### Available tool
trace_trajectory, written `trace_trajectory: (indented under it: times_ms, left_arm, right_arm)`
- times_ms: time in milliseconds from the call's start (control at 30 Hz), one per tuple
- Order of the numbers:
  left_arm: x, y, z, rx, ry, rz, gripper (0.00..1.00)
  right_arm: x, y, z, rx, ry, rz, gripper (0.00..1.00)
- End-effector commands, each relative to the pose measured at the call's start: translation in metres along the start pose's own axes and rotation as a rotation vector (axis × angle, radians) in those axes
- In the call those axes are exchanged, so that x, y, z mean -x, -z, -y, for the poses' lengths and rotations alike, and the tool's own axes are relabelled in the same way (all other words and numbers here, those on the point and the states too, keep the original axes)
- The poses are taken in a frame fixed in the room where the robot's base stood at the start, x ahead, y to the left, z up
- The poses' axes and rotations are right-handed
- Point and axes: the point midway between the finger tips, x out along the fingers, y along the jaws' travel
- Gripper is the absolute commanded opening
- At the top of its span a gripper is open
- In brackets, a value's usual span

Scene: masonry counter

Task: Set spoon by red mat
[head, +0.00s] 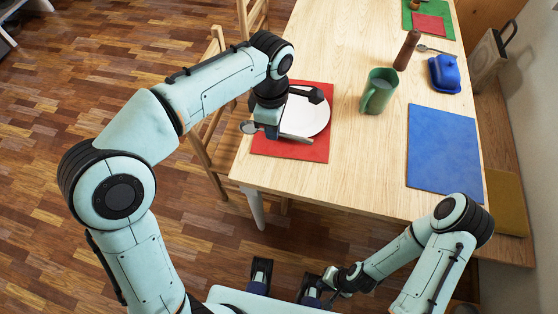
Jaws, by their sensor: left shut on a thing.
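The red mat (318,148) lies at the near left corner of the wooden table with a white plate (312,117) on it. My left gripper (271,131) is over the left part of the mat, shut on a spoon. The spoon's grey bowl (248,127) shows just left of the gripper, near the mat's left edge; the gripper hides its middle. A thin grey piece shows right of the gripper, and I cannot tell if it is the handle. My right gripper (330,281) is low, off the table's near edge; its fingers are too small to judge.
A green mug (379,91), a brown pepper mill (407,50) and a blue butter dish (445,74) stand further right. A blue mat (444,149) is bare. A second spoon (433,49) lies near the mill. Wooden chairs (205,150) stand along the left edge. The table's near middle is clear.

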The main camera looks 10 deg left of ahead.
Motion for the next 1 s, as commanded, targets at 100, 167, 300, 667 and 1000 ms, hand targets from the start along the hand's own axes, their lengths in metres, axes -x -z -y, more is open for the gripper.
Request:
trace_trajectory:
  times_ms: [100, 167, 300, 667, 1000]
  left_arm:
    - [-0.022, 0.001, 0.001, 0.005, 0.006, -0.002, 0.0]
    - [-0.038, 0.001, 0.002, 0.004, 0.008, -0.003, 0.0]
    - [-0.077, 0.001, 0.002, 0.003, 0.007, -0.002, 0.0]
    - [-0.15, 0.001, 0.001, 0.002, 0.003, -0.001, 0.0]
    - [-0.184, 0.002, 0.002, 0.002, 0.006, -0.002, 0.0]
  right_arm:
    - [-0.005, -0.001, -0.002, -0.001, -0.001, 0.002, 0.14]
    - [-0.008, -0.001, -0.004, -0.002, -0.001, 0.004, 0.14]
    - [-0.014, -0.002, -0.006, -0.003, -0.002, 0.006, 0.14]
    - [-0.021, -0.002, -0.008, -0.003, -0.003, 0.008, 0.14]
    - [-0.024, -0.002, -0.009, -0.003, -0.003, 0.008, 0.14]
